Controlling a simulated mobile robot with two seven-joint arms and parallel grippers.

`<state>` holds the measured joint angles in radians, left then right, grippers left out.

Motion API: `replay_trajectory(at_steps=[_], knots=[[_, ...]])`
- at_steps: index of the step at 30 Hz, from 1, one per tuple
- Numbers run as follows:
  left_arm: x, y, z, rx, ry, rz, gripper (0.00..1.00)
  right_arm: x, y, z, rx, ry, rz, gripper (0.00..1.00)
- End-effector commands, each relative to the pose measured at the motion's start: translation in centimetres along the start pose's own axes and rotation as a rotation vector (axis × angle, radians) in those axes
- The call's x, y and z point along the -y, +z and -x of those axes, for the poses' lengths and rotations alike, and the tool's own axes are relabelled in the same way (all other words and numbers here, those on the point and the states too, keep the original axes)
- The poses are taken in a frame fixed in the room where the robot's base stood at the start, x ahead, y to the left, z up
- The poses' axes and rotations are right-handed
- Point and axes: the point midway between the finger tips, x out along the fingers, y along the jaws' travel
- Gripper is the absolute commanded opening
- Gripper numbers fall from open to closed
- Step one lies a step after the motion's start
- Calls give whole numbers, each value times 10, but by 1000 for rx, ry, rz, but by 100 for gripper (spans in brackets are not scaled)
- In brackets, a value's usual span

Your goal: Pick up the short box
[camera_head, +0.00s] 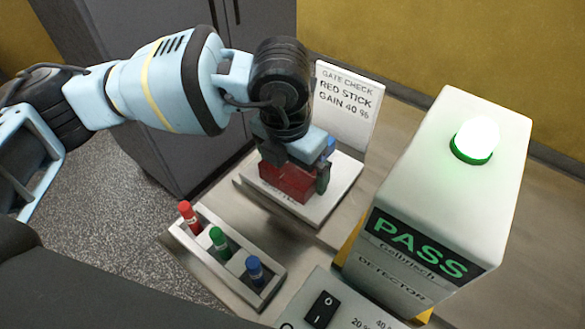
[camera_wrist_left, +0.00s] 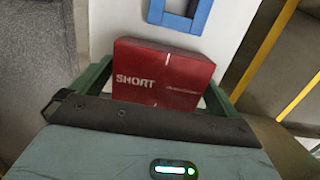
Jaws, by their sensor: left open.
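The short box is a red block marked SHORT (camera_wrist_left: 165,78) in the left wrist view. In the head view the red box (camera_head: 285,184) sits on a white plate (camera_head: 318,212), partly hidden by my left arm. My left gripper (camera_head: 293,180) is over the box. Its green fingers are open, one on each side of the box, as the left wrist view (camera_wrist_left: 158,92) shows. I cannot tell whether the fingers touch it. My right gripper is not in view.
A rack (camera_head: 272,282) with red, green and blue sticks stands in front. The white detector (camera_head: 440,180), showing PASS with a green-ringed lamp, stands at right. A GATE CHECK sign (camera_head: 346,105) stands behind the plate. A blue frame (camera_wrist_left: 183,24) is beyond the box.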

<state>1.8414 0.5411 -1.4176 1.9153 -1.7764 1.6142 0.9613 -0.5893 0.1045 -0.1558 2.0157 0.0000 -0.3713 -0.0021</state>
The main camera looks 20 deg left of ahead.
Motion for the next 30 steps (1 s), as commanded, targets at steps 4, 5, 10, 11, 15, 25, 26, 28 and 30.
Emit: replay_trajectory(at_steps=[4, 5, 10, 11, 15, 25, 26, 28, 30], knots=[[0, 0, -2, 1, 0, 0, 100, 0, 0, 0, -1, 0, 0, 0], [0, 0, -2, 1, 0, 0, 100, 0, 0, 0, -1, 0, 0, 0], [0, 0, -1, 1, 0, 0, 87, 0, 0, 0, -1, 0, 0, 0], [0, 0, -1, 1, 0, 0, 83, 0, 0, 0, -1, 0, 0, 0], [0, 0, -1, 1, 0, 0, 65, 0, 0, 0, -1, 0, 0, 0], [0, 2, 6, 3, 0, 0, 60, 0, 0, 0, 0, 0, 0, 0], [0, 2, 9, 4, 0, 0, 60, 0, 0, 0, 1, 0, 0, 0], [0, 4, 20, 6, 0, 0, 60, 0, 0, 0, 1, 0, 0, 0], [0, 5, 32, 6, -1, 0, 60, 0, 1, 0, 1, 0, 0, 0]])
